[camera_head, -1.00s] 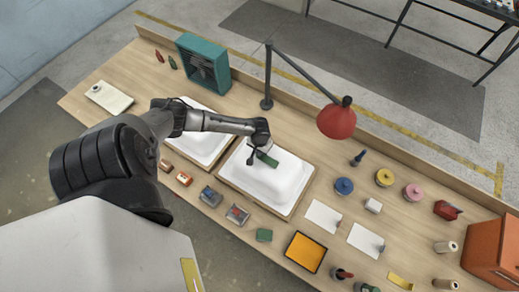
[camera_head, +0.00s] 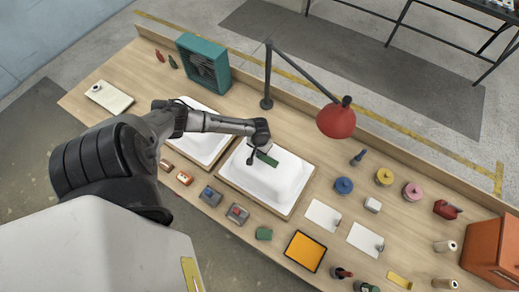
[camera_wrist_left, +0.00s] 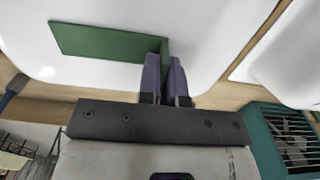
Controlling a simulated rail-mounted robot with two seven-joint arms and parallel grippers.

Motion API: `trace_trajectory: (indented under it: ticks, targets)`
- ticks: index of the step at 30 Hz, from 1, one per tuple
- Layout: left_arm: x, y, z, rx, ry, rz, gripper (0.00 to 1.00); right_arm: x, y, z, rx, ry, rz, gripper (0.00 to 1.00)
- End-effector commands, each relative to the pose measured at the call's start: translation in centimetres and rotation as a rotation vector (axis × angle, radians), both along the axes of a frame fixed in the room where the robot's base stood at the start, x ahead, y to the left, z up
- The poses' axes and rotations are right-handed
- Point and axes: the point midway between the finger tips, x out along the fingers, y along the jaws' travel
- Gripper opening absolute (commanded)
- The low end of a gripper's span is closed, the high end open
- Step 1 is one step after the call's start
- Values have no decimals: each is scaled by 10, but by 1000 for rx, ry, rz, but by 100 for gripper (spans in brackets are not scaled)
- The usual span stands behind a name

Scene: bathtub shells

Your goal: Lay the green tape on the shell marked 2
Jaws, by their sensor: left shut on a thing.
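My left gripper (camera_head: 257,151) is shut on the green tape (camera_head: 266,158), a flat dark green strip. It holds the strip at one end, over the upper part of the right-hand white shell (camera_head: 265,182). In the left wrist view the strip (camera_wrist_left: 105,42) sticks out to the left from between the purple fingers (camera_wrist_left: 166,75), with white shell surface behind it. I cannot tell whether the strip touches the shell. The other white shell (camera_head: 202,148) stands to the left, partly covered by my left arm. No number is readable on either shell. My right gripper is out of view.
A red lamp (camera_head: 336,121) on a dark arm hangs to the right of the shells. A teal fan box (camera_head: 204,63) stands behind. Small blocks, an orange tray (camera_head: 305,252), white sheets (camera_head: 323,215) and tape rolls (camera_head: 344,186) lie on the bench in front and to the right.

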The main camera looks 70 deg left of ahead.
Motion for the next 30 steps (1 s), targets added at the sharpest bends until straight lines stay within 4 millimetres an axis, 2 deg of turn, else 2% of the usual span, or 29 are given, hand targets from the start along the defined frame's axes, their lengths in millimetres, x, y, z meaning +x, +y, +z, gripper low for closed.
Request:
trace_trajectory:
  ticks: [5, 6, 15, 20, 27, 30]
  targets:
    - [0, 0, 0, -1, -1, 0, 0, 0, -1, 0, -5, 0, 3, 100]
    - [0, 0, 0, -1, -1, 0, 7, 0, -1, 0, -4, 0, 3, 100]
    - [0, 0, 0, -1, -1, 0, 36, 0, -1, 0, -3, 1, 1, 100]
    - [0, 0, 0, 0, 0, 0, 36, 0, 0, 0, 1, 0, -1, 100]
    - [0, 0, 0, 0, 0, 0, 59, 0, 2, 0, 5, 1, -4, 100]
    - [0, 0, 0, 0, 0, 0, 61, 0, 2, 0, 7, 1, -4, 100]
